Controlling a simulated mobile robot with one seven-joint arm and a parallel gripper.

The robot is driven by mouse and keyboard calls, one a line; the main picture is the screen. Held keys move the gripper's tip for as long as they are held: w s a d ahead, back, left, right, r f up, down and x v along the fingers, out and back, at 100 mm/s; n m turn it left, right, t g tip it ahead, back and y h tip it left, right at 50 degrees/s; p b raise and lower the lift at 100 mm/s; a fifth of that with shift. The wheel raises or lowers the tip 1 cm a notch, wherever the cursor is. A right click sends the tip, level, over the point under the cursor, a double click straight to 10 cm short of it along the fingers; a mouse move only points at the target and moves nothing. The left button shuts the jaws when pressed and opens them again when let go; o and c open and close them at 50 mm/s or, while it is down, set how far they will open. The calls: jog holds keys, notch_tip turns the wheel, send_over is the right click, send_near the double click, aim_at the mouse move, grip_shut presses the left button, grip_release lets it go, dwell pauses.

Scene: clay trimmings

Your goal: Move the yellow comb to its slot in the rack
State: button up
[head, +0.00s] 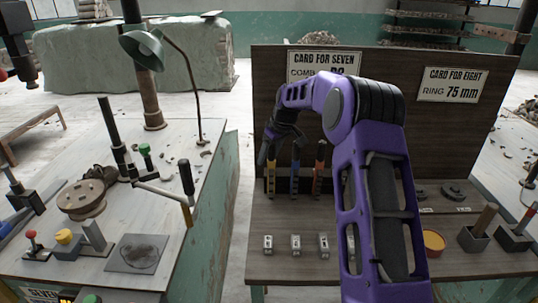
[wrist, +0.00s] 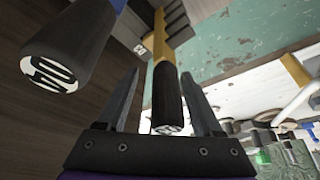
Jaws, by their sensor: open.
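The yellow comb (head: 270,181) stands upright at the left end of the dark rack (head: 340,186) at the back of the right-hand bench. In the wrist view its black handle (wrist: 167,97) lies between my fingers, with its yellow shaft beyond. My gripper (head: 268,151) is open around the handle's upper part, with a gap visible at least on the right finger's side. It also shows in the wrist view (wrist: 166,95). The handle's end carries a small white label that I cannot read. The comb's lower end is hidden.
A blue tool (head: 295,178) and an orange tool (head: 319,172) stand to the right. Small metal blocks (head: 295,243) sit in front. A large black handle (wrist: 60,58) is close to my left finger in the wrist view. Another yellow-and-black tool (head: 187,197) is at the left bench's edge.

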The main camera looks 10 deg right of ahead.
jog(key=p+v, duration=0.1)
jog(key=v, duration=1.6)
jog(key=shift+r, duration=0.15)
